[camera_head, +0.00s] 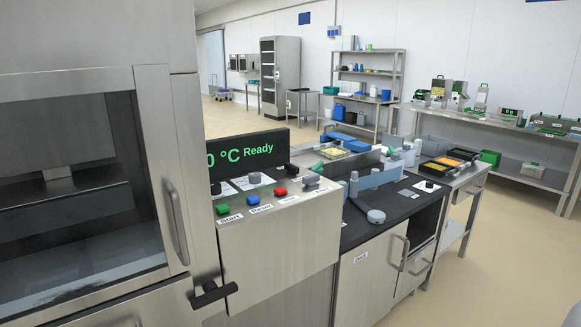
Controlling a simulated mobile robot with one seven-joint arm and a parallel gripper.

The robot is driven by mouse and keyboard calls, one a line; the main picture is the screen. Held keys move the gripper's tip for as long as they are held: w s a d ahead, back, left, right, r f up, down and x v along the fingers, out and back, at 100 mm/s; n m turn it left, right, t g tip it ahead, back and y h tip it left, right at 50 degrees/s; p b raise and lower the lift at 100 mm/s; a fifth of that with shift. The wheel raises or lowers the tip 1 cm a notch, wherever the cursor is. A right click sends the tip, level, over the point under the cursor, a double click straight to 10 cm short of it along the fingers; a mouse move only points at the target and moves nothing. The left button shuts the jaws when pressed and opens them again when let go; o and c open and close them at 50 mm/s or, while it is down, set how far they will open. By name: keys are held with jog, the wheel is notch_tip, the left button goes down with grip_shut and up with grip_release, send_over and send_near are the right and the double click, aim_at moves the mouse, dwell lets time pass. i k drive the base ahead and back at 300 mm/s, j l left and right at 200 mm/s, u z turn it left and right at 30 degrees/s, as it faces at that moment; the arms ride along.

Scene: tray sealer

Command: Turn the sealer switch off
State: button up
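The tray sealer is the large steel machine (185,90) on the left, with a dark window in its door. Its sloped control panel (300,205) holds a green button (222,209) labelled Start, a blue button (253,200) labelled Reset, a red button (281,191) and a grey knob (311,180). A black T-shaped lever (213,294) sticks out low at the front. I cannot tell which control is the sealer switch. My gripper is not in view.
A door handle (177,222) projects left of the panel. A dark-topped counter (385,222) with cabinets stands right of the panel, carrying a grey round item (376,216) and trays behind. Shelves (368,70) line the back wall. The floor (495,250) at right is clear.

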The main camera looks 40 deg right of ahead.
aim_at(292, 169)
jog(key=l+u, duration=0.25)
jog(key=l, duration=0.55)
jog(key=l+u, duration=0.25)
jog(key=l, duration=0.55)
jog(key=k+l+u, duration=0.25)
jog(key=l, duration=0.55)
jog(key=i, duration=0.1)
